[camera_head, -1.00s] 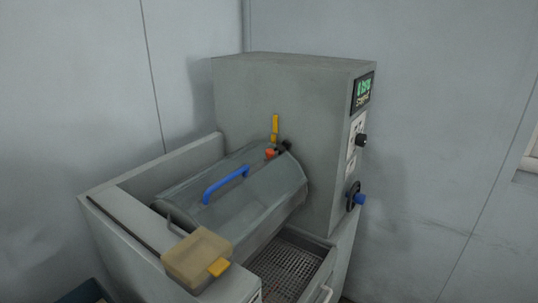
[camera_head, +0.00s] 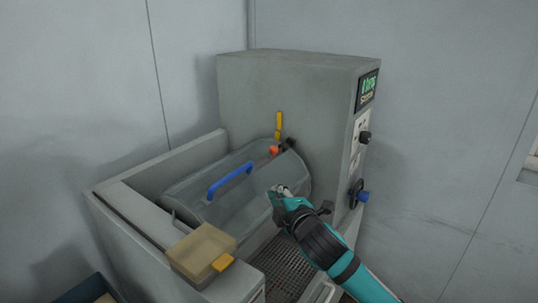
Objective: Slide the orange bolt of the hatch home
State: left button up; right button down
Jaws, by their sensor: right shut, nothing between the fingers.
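The grey hatch (camera_head: 250,203) is a curved lid with a blue handle (camera_head: 229,181), and it lies closed over the machine's trough. The small orange bolt (camera_head: 273,150) sits at the hatch's upper right edge, close to the machine's upright housing, with a dark part (camera_head: 289,144) beside it. My right gripper (camera_head: 279,190) comes in from the lower right. It is shut and empty, over the right part of the hatch, below the bolt in the picture and apart from it. Whether it touches the lid cannot be told. My left gripper is not in view.
A yellow lever (camera_head: 279,124) stands on the housing (camera_head: 290,85) just above the bolt. A tan box with a yellow tab (camera_head: 202,252) sits at the front. A dark handwheel with a blue knob (camera_head: 358,195) sticks out at the right. A perforated tray (camera_head: 280,262) lies below my arm.

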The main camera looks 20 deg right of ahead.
jog(key=shift+n+t, duration=0.6)
jog(key=shift+n, duration=0.2)
jog(key=r, duration=0.1)
jog(key=w+r, duration=0.2)
jog(key=r, duration=0.1)
jog(key=shift+d+r, duration=0.1)
jog(key=shift+d, duration=0.1)
jog(key=p, duration=0.3)
send_near(274, 152)
jog(key=w+a, duration=0.1)
jog(key=a, duration=0.1)
jog(key=w+a, duration=0.1)
jog(key=w+a+r, duration=0.1)
jog(key=w+a, duration=0.1)
jog(key=shift+w+a+r, duration=0.1)
jog(key=shift+w+a, duration=0.05)
jog(key=shift+a, duration=0.2)
jog(key=shift+w+d+p, duration=0.55)
jog(key=shift+w+d, duration=0.25)
jog(key=shift+w, duration=0.2)
jog(key=shift+w+d, duration=0.4)
jog(key=shift+d, duration=0.1)
jog(key=shift+w+f, duration=0.1)
jog(key=shift+f, duration=0.2)
